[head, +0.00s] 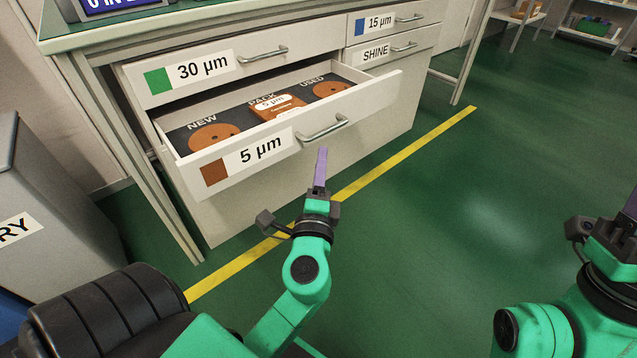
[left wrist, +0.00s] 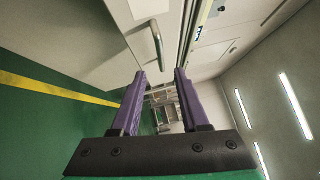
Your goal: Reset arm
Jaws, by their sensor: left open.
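My left gripper (head: 321,160) stands up in front of the open 5 µm drawer (head: 222,170), just below its handle (head: 325,129) in the picture, with nothing held. The left wrist view shows its two purple fingers (left wrist: 160,76) apart with nothing between them. My right gripper (head: 629,208) is at the right edge of the head view, partly cut off; its jaw opening cannot be made out.
The drawer holds orange discs (head: 214,136) under NEW and USED and an orange pack (head: 276,106). The 30 µm (head: 215,70), 15 µm (head: 385,20) and SHINE (head: 385,52) drawers look closed. A grey cabinet (head: 40,200) stands left. The green floor (head: 490,180) is clear on the right.

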